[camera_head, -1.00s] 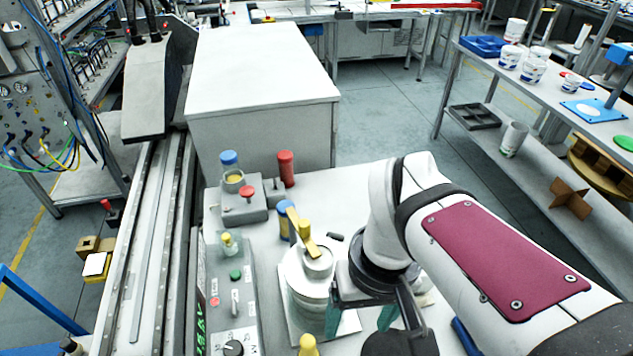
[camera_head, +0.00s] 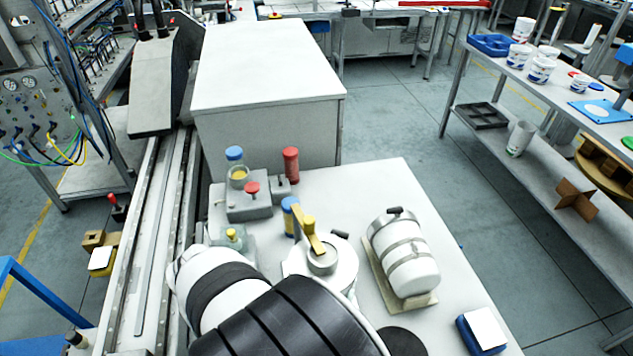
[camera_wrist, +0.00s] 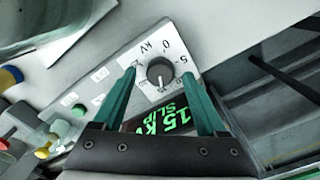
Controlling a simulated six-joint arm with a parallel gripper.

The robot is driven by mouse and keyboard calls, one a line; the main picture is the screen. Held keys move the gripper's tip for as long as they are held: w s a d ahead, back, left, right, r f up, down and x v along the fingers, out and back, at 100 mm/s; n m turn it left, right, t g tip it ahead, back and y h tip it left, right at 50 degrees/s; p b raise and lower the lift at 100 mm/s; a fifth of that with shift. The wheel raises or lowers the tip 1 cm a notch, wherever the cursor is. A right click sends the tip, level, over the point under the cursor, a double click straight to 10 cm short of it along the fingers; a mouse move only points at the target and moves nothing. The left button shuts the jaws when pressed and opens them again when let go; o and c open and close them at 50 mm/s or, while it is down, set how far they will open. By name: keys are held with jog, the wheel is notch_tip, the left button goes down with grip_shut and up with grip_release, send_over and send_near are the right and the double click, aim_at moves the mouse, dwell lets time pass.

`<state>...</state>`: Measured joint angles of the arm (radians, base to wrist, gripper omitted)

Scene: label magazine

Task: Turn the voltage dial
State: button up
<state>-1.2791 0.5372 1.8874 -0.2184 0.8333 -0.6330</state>
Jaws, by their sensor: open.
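The voltage dial (camera_wrist: 160,72) is a round dark knob on a pale plate marked "kV", "0" and "5", in the wrist view. It sits on a grey control panel (camera_wrist: 119,69) beside a green lit display (camera_wrist: 158,119) reading "15 kV" and "SLIP". My gripper (camera_wrist: 158,78) is open, its two green fingers pointing toward the dial, one on each side of it in the picture. I cannot tell whether the fingers touch the dial. In the head view my arm hides the dial, most of the panel and the gripper.
A round white vessel with a yellow lever (camera_head: 315,240) stands close to my arm. A white strapped cylinder (camera_head: 405,255) lies on a board to its right. A grey block with a red knob (camera_head: 252,190) and a red-capped post (camera_head: 290,163) stand behind. A rail runs along the left.

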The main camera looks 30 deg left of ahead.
jog(key=shift+f, duration=0.45)
grip_shut()
jog(key=shift+m, duration=0.3)
jog(key=m, duration=0.4)
jog(key=shift+m, duration=0.3)
jog(key=m, duration=0.5)
jog(key=shift+m, duration=0.3)
dwell(0.3)
